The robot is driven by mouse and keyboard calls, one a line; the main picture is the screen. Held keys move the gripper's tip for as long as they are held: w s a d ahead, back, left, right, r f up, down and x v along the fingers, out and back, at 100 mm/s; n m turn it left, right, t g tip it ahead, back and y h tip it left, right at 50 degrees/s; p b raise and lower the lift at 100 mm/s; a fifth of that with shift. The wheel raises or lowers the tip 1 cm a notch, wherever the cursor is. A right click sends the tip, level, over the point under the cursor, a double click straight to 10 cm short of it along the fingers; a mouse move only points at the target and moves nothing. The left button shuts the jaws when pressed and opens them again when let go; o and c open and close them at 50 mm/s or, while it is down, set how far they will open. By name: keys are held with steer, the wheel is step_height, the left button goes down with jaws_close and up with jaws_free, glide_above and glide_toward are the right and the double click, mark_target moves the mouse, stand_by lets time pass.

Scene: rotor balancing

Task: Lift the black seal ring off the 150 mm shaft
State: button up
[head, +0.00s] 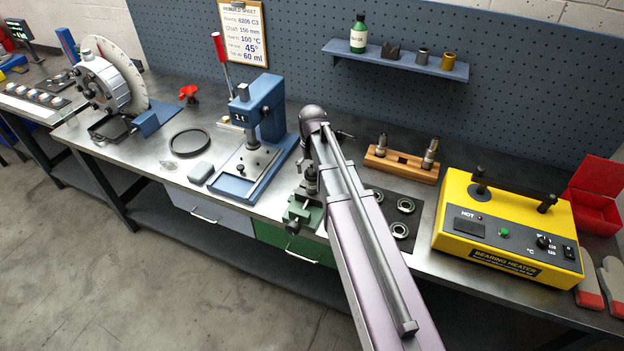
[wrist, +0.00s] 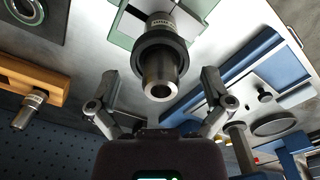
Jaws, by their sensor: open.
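The shaft (wrist: 160,70) stands in the green vise (wrist: 122,22), its hollow end facing the wrist camera. A label on it is too small to read surely. The black seal ring (wrist: 142,52) sits around the shaft, back from that end. My gripper (wrist: 160,76) is open, one finger on each side of the shaft in the picture, and no contact is visible. In the head view my arm partly covers the shaft (head: 311,177) above the green vise (head: 299,210), and I cannot make out the seal ring there.
A blue press (head: 262,120) stands left of the vise. A wooden block (head: 402,166) with two shafts is behind and right, near a dark mat (head: 405,205) with bearings. The yellow bearing heater (head: 508,228) is farther right.

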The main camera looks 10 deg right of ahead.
steer(key=shift+f, duration=0.45)
stand_by(0.3)
steer(key=c, duration=0.8)
